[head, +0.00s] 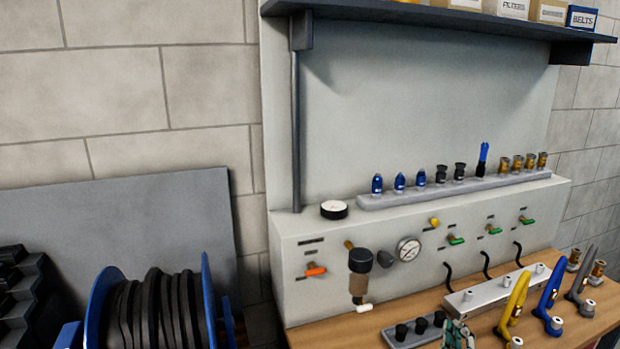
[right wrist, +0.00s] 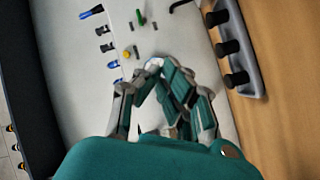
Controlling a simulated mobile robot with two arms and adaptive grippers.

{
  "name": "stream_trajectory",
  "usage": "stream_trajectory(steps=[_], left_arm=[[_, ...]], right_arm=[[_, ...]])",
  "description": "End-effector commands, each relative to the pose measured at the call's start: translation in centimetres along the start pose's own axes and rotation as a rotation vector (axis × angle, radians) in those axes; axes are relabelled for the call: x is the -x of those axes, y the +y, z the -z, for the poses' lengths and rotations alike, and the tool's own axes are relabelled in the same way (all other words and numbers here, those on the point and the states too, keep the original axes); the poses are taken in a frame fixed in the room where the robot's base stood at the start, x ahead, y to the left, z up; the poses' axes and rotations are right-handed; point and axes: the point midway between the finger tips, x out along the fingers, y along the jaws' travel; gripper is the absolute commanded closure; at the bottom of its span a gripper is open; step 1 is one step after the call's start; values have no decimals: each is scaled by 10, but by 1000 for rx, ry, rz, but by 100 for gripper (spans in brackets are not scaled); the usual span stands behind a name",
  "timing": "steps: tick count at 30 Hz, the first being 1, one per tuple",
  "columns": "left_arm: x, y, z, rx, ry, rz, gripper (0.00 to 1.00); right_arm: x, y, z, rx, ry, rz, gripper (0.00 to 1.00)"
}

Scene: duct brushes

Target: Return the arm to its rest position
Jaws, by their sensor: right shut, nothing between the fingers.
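My right gripper (head: 458,333) shows only in part, as teal and grey fingers at the bottom edge of the head view. It is over the front of the wooden bench, just right of a small grey rack with black pegs (head: 420,327). In the right wrist view the gripper (right wrist: 154,66) has its fingertips together, with nothing held. The rest of the right arm is outside the head view. My left gripper is not in view.
A grey panel with a gauge (head: 408,249) and valves stands behind the bench (head: 372,319). A rail (head: 440,190) on it holds several fittings. Yellow pliers (head: 516,303) and blue pliers (head: 549,296) stand at right. A blue hose reel (head: 154,311) is at left.

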Motion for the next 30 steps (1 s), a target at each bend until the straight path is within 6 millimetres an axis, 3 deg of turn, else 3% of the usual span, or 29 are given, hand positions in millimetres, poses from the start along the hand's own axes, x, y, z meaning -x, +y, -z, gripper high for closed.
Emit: stream_trajectory(steps=[5,9,15,28,30], left_arm=[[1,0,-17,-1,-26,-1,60],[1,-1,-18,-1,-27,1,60],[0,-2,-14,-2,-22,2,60],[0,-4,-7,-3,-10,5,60],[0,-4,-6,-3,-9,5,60]], right_arm=[[73,-62,-26,-187,-162,293,100],[154,-106,-41,-346,-369,519,100],[234,-131,-52,-460,-589,678,100],[356,-140,-60,-559,-934,839,100],[346,-156,-69,-556,-934,837,100]])
